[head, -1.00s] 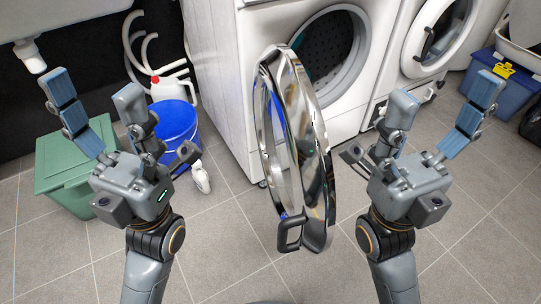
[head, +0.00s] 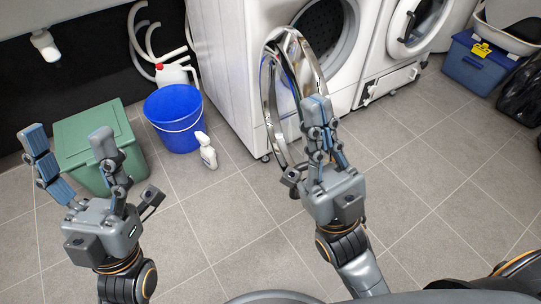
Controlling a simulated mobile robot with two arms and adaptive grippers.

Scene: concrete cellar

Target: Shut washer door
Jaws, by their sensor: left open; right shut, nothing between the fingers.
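The washer (head: 222,70) is white and stands at the top middle, its round drum opening (head: 327,32) uncovered. Its round chrome-rimmed door (head: 268,92) stands open, swung out from the front and seen nearly edge-on. My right gripper (head: 318,108) is shut and empty, fingers pointing up, in front of the door's right and lower part. It hides that part and the door's handle; I cannot tell whether it touches the door. My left gripper (head: 67,138) is open and empty at the far left, well away from the door.
A second white machine (head: 395,45) stands right of the washer. A green bin (head: 75,145), a blue bucket (head: 174,120) and a white spray bottle (head: 206,150) stand at left. A blue box (head: 475,65) is at far right.

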